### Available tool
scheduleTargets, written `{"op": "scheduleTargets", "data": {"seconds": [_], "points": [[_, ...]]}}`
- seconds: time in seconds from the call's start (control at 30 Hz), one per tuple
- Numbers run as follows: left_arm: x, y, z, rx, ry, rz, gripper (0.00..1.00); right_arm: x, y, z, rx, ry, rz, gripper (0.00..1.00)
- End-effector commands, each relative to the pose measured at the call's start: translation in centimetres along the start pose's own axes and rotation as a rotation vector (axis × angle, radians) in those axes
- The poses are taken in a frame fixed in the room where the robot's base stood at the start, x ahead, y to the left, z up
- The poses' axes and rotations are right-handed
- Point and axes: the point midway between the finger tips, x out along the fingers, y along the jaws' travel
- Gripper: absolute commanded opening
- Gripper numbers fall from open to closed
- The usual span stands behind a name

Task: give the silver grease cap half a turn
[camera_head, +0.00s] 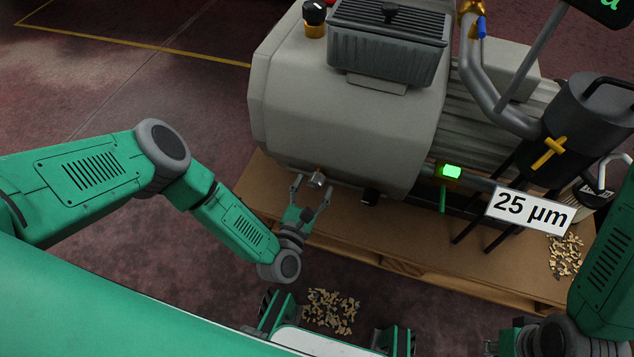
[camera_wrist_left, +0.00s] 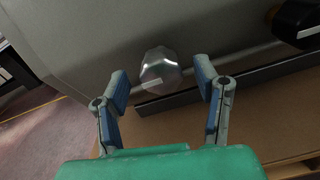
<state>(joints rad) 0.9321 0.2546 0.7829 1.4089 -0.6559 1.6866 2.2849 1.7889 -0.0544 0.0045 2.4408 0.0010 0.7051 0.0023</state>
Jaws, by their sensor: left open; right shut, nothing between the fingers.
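The silver grease cap (camera_head: 317,180) is a small faceted metal knob low on the front of the big grey machine housing (camera_head: 345,110). In the left wrist view the cap (camera_wrist_left: 160,70) sits ahead of my fingers, a little above the fingertip line. My left gripper (camera_head: 311,188) is open, its two fingers spread on either side of the cap; it also shows in the left wrist view (camera_wrist_left: 160,80). I cannot tell whether the fingers touch the cap. My right gripper (camera_head: 505,345) is at the bottom right edge, shut and empty, partly cut off.
A black knob (camera_head: 370,197) sticks out right of the cap. The machine stands on a wooden pallet (camera_head: 400,235). A "25 µm" sign (camera_head: 530,210), a dark canister (camera_head: 590,115) and a yellow valve handle (camera_head: 549,153) are at right. Loose chips (camera_head: 331,311) lie on the floor.

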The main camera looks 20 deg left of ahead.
Motion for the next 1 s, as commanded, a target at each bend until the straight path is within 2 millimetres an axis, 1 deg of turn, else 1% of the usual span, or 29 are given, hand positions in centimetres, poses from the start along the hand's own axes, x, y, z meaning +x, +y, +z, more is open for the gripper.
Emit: {"op": "scheduleTargets", "data": {"seconds": [0.03, 0.1, 0.2, 0.53, 0.57, 0.6, 0.67, 0.7, 1.0], "points": [[0.7, 0.0, -0.1, 0.001, -0.002, 0.001, 0.56, 0.4, 0.0, 0.0, 0.0, 0.0, 0.0, 0.0], [1.5, -0.1, -0.1, 0.002, -0.001, 0.0, 0.56, 0.6, 0.0, 0.0, -0.001, 0.0, 0.0, 0.0], [2.1, -0.1, 0.0, 0.003, 0.0, 0.0, 0.56, 0.7, 0.0, 0.0, -0.001, 0.0, 0.0, 0.0], [2.4, -0.1, 0.1, 0.002, 0.001, -0.001, 0.56, 0.7, 0.0, 0.0, 0.0, 0.0, 0.0, 0.0], [2.4, -0.1, 0.0, 0.002, 0.001, -0.001, 0.46, 0.7, 0.0, 0.0, 0.0, 0.0, 0.0, 0.0], [2.4, -0.1, 0.0, 0.002, 0.001, -0.001, 0.32, 0.7, 0.0, 0.0, 0.0, 0.0, 0.0, 0.0], [2.4, -0.1, 0.0, 0.002, 0.001, -0.001, 0.1, 0.7, 0.0, 0.0, 0.0, 0.0, 0.0, 0.0], [2.4, -0.1, 0.0, 0.002, 0.001, -0.001, 0.06, 0.7, 0.0, 0.0, 0.0, 0.0, 0.0, 0.0], [2.3, -0.1, 0.0, 0.023, 0.003, -0.001, 0.06, 0.7, 0.0, 0.0, 0.0, 0.001, 0.0, 0.0]]}}
